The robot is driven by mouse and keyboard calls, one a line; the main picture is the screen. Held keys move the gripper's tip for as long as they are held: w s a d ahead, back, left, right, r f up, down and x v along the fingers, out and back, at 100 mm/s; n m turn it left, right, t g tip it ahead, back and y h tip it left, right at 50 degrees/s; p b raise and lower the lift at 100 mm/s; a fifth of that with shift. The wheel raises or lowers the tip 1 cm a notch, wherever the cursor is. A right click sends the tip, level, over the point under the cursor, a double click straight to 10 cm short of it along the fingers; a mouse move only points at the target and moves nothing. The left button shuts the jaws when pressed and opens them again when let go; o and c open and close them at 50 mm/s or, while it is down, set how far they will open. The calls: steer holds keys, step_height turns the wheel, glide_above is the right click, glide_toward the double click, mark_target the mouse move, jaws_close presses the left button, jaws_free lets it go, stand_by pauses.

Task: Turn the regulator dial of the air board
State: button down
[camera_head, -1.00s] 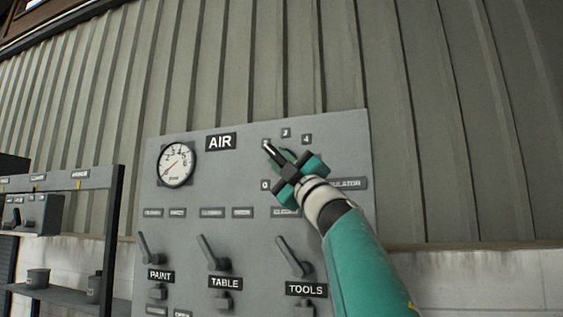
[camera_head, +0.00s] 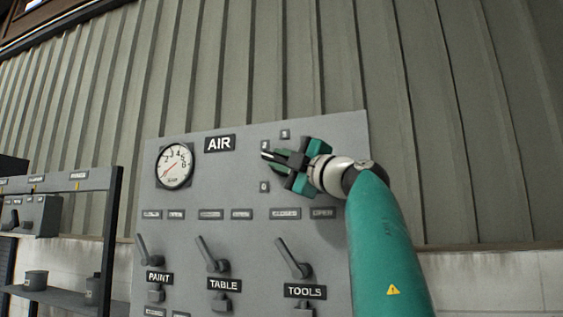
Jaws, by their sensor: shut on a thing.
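The grey air board (camera_head: 205,190) stands upright ahead, with the AIR label (camera_head: 220,143) near its top. A round white pressure gauge (camera_head: 174,165) with a red needle is at its upper left. My gripper (camera_head: 272,157) is at the board's upper right, shut on the regulator dial. The dial is mostly hidden behind the fingers; a dark, light-tipped pointer shows at their left. A few small number plates (camera_head: 264,187) sit around it. My gripper and arm hide the regulator label and the right part of the scale.
A grey shelf rack (camera_head: 62,291) with small pots stands at the left. A corrugated wall (camera_head: 300,60) is behind the board.

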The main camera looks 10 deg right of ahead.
steer(key=c, duration=1.3)
jaws_free()
steer(key=shift+s, duration=0.2)
steer(key=shift+w, duration=0.2)
steer(key=shift+s, duration=0.25)
steer(key=shift+v, duration=6.7)
steer(key=shift+w+d, duration=0.1)
